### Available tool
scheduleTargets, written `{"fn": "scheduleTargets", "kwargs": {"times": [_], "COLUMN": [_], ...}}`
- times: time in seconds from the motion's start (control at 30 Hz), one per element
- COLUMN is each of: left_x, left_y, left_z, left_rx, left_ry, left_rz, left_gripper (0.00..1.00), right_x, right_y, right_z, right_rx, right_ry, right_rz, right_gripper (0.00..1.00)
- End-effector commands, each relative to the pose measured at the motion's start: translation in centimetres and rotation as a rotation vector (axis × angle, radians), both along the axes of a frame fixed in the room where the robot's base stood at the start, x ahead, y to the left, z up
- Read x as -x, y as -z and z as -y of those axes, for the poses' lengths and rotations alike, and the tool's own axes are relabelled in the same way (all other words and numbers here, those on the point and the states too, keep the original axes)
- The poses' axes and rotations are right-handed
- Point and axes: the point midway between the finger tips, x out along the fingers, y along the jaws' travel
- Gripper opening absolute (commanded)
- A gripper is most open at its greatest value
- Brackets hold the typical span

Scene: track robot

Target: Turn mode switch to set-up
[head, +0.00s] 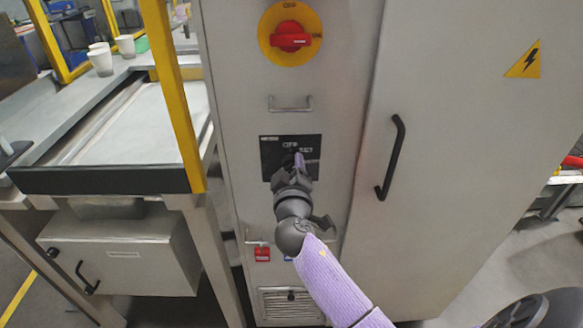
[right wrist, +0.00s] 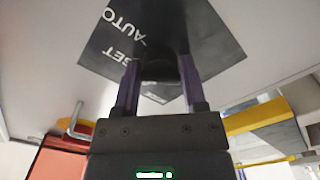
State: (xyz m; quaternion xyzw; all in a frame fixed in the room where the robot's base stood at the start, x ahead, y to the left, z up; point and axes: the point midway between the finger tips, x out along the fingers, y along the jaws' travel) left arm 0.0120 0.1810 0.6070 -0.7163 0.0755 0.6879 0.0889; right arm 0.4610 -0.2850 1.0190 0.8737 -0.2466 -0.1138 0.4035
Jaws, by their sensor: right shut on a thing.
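The mode switch panel (head: 270,150) is a black plate with white lettering on the grey cabinet's narrow front. In the right wrist view the panel (right wrist: 215,40) shows "AUTO" and part of "SET", appearing tilted. My right gripper (head: 297,163) reaches up to the panel, its purple fingers at the plate. In the right wrist view the gripper (right wrist: 160,78) has its fingers on either side of the dark switch knob (right wrist: 160,68) and is shut on it. The knob's pointing direction is too dark to tell, and the gripper covers it in the head view. My left gripper is not in view.
A red rotary switch (head: 290,38) on a yellow disc sits above, with a metal handle (head: 290,106) between. A black door handle (head: 391,157) stands to the right. A table with a yellow post (head: 172,95) stands close at left.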

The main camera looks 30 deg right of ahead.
Motion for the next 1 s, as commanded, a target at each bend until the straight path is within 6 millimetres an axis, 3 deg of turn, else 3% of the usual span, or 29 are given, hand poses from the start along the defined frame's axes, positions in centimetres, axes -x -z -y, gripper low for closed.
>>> {"fn": "scheduleTargets", "kwargs": {"times": [0.43, 0.47, 0.57, 0.6, 0.87, 1.0], "left_x": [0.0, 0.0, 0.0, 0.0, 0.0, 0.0], "left_y": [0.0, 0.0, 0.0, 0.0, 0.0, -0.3], "left_z": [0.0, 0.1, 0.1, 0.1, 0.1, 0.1], "left_rx": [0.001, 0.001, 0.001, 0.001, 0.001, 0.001], "left_ry": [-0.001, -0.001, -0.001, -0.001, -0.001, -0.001], "left_rz": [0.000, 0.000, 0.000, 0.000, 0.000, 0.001], "left_gripper": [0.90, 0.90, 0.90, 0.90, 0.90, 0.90], "right_x": [0.0, 0.0, 0.0, 0.0, 0.1, 1.5], "right_y": [0.1, 0.1, 0.1, 0.1, 0.0, 0.1], "right_z": [0.0, 0.0, 0.0, 0.0, -0.1, -1.0], "right_rx": [0.006, 0.006, 0.006, 0.006, 0.006, 0.003], "right_ry": [-0.001, -0.001, -0.001, 0.000, -0.001, -0.002], "right_rz": [-0.006, -0.006, -0.006, -0.005, -0.005, -0.006], "right_gripper": [0.00, 0.58, 0.79, 0.84, 0.84, 0.84]}}
